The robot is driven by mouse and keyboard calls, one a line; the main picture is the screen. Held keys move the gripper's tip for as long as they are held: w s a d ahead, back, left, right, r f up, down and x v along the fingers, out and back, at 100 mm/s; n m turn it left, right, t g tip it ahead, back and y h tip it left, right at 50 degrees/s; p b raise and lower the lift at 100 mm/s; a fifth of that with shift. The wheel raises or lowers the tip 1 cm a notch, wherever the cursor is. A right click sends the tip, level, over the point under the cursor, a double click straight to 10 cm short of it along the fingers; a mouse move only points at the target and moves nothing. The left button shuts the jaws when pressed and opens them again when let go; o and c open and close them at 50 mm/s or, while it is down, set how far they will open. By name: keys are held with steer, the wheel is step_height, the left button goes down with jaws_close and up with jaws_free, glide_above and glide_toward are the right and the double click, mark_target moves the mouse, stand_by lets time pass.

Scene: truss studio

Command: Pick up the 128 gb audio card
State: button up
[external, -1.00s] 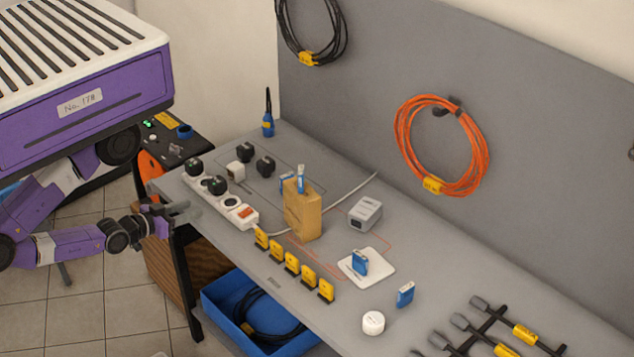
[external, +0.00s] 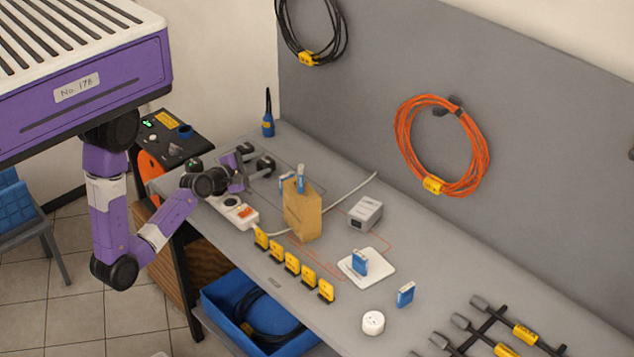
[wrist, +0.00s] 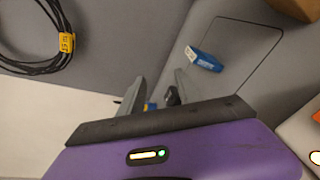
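My gripper (external: 256,163) is over the back left of the bench, left of the block. In the wrist view my gripper (wrist: 158,88) has its fingers apart and empty; a blue card (wrist: 206,60) lies beyond the right finger.
A row of yellow tags (external: 291,262) lines the front edge. A grey box (external: 365,213) and white puck (external: 373,322) stand further right. A blue antenna-like item (external: 268,122) stands behind.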

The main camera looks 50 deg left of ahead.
mark_target(280, 180)
steer(key=d+f+n, duration=0.1)
steer(key=n, duration=0.1)
steer(key=d+f+n+g+h, duration=0.1)
steer(key=f+n, duration=0.1)
steer(key=n, duration=0.1)
steer(key=d+f+n+h, duration=0.1)
steer(key=n, duration=0.1)
steer(key=shift+w+f+g, duration=0.2)
steer(key=shift+w+g, duration=0.2)
steer(key=shift+d+f+n, duration=0.25)
steer(key=shift+f+n, duration=0.05)
steer(key=shift+n, duration=0.8)
steer(key=shift+f+p+x, duration=0.2)
steer(key=shift+p+x, duration=0.2)
steer(key=shift+x, duration=3.4)
steer(key=shift+s, duration=0.15)
jaws_close()
